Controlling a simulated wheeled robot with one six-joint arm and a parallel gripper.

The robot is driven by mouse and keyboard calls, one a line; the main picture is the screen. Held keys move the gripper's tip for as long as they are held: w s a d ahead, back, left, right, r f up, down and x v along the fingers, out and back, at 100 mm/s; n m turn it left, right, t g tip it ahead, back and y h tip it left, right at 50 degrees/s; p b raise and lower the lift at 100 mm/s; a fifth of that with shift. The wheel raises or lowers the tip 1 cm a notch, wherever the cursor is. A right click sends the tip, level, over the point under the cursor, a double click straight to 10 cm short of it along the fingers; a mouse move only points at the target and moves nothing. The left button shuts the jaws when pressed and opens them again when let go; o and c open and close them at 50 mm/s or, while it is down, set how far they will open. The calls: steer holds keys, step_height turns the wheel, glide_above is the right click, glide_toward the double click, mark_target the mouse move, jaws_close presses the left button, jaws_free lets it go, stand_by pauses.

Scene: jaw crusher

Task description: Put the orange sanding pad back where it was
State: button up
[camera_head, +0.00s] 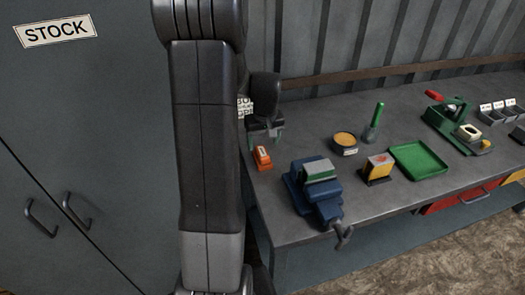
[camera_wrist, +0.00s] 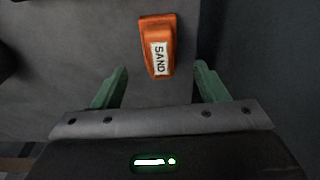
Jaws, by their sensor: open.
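The orange sanding pad (camera_head: 262,157) lies on the left end of the grey workbench top, in the head view. In the wrist view the orange sanding pad (camera_wrist: 157,47) shows a white label reading SAND. My gripper (camera_wrist: 158,85) has its two green fingers spread apart with nothing between them. The pad lies ahead of the fingertips, roughly centred between them, and I see no contact. In the head view my gripper (camera_head: 268,132) is over the bench just behind the pad, partly hidden by my arm.
A blue vise (camera_head: 315,188) stands at the bench's front edge, right of the pad. Beyond it are a yellow-and-white block (camera_head: 378,168), a round orange-topped tin (camera_head: 344,141), a green handled tool (camera_head: 374,124) and a green tray (camera_head: 418,160). A grey STOCK cabinet (camera_head: 70,130) stands left.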

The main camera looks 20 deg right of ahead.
mark_target(264, 155)
steer(key=shift+s+r, duration=0.2)
steer(key=shift+r, duration=1.05)
steer(key=shift+s+r, duration=0.2)
steer(key=shift+r, duration=1)
steer(key=shift+c, duration=0.2)
